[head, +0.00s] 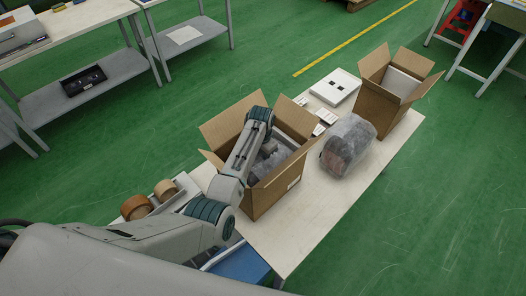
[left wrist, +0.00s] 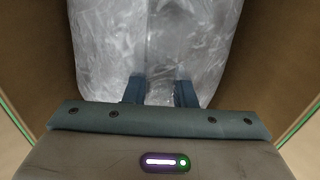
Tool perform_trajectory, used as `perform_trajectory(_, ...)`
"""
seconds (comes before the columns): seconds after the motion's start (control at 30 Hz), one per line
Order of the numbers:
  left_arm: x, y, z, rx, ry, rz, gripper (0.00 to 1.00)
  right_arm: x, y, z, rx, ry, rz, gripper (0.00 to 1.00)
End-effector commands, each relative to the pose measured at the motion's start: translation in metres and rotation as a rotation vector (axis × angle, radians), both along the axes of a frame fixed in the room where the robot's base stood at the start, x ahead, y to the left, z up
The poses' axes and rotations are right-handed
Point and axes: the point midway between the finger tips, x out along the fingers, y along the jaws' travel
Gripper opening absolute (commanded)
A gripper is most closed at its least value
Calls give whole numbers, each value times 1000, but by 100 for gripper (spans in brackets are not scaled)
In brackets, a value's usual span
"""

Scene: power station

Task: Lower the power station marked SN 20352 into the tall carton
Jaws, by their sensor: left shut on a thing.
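A bubble-wrapped bundle (head: 268,162) is inside the near open carton (head: 277,195), below its flaps. In the left wrist view the clear wrap (left wrist: 150,45) fills the middle, with carton walls on both sides. My left gripper (left wrist: 160,93) is shut on this bundle. In the head view my arm bends down into the carton and hides the fingers. A second wrapped bundle (head: 348,146) lies on the table to the right of the near carton. No serial marking is readable on either bundle. My right gripper is not in view.
Another open carton (head: 382,106) with a pale item inside stands at the table's far end. A flat white piece (head: 335,87) and small cards lie between the cartons. Tape rolls (head: 136,207) sit left of the near carton. The table's right front strip is clear.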

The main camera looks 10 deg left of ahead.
Motion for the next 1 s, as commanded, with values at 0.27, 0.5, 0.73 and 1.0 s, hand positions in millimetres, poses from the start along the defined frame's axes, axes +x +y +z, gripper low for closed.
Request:
perform_trajectory(0.27, 3, 0, 1, -1, -9, 1, 0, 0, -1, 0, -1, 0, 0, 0)
perform_trajectory(0.5, 2, 0, 1, -1, -7, 1, 39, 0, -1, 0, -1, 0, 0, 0)
perform_trajectory(0.73, 1, 0, -1, -1, -4, 1, 49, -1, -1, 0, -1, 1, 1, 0)
perform_trajectory(1.0, -2, 1, 6, 0, 2, 1, 49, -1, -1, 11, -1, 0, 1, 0)
